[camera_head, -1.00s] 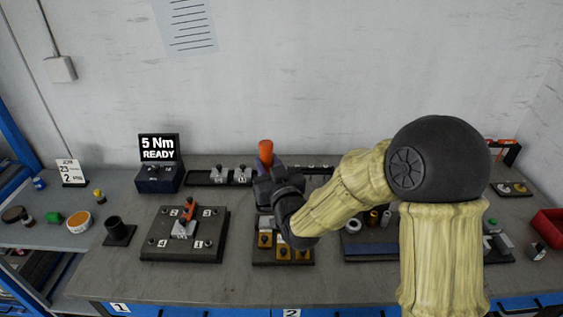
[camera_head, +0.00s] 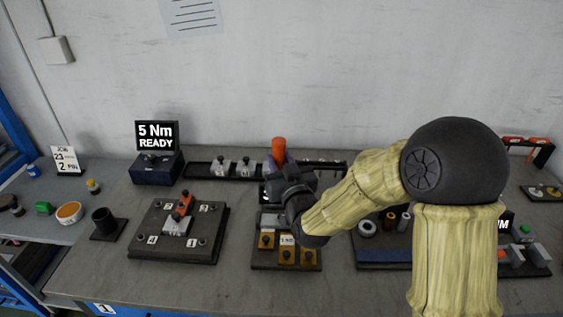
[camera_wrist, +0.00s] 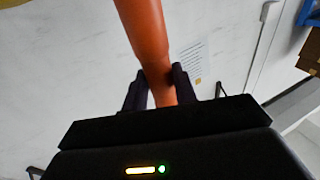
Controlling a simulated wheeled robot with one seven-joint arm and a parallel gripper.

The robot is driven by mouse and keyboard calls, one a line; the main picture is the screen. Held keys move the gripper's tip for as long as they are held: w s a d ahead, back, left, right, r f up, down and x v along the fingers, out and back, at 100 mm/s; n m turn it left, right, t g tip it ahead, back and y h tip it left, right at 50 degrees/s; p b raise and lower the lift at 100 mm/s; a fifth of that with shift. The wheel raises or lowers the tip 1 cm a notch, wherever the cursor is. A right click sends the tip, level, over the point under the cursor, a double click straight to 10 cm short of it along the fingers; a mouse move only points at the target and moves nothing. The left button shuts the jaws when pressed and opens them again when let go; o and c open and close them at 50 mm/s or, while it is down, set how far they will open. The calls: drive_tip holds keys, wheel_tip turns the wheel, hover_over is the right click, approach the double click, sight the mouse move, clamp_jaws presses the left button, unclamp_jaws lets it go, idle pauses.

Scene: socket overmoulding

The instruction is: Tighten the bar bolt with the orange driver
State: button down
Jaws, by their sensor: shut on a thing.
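My gripper (camera_head: 280,165) is shut on the orange driver (camera_head: 278,150), whose orange handle stands roughly upright above the jaws. In the wrist view the orange driver (camera_wrist: 147,40) runs between the two dark fingers of my gripper (camera_wrist: 163,88). The driver's lower end is hidden behind my wrist in the head view. A dark fixture plate (camera_head: 150,243) with numbered corners stands to the left, apart from my gripper. On it lies a grey block with an orange-red bar (camera_head: 182,205). The bar bolt is too small to make out.
A controller box (camera_head: 157,167) reads "5 Nm READY" at the back left. A dark rack (camera_head: 200,172) with grey parts stands behind the plate. A holder (camera_head: 262,262) with several orange-brown pieces lies below my gripper. A black cup (camera_head: 105,222) stands left of the plate.

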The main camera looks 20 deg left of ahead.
drive_tip(key=shift+b, duration=0.5)
drive_tip(key=shift+f+b, duration=3.45)
drive_tip(key=shift+b, duration=1.1)
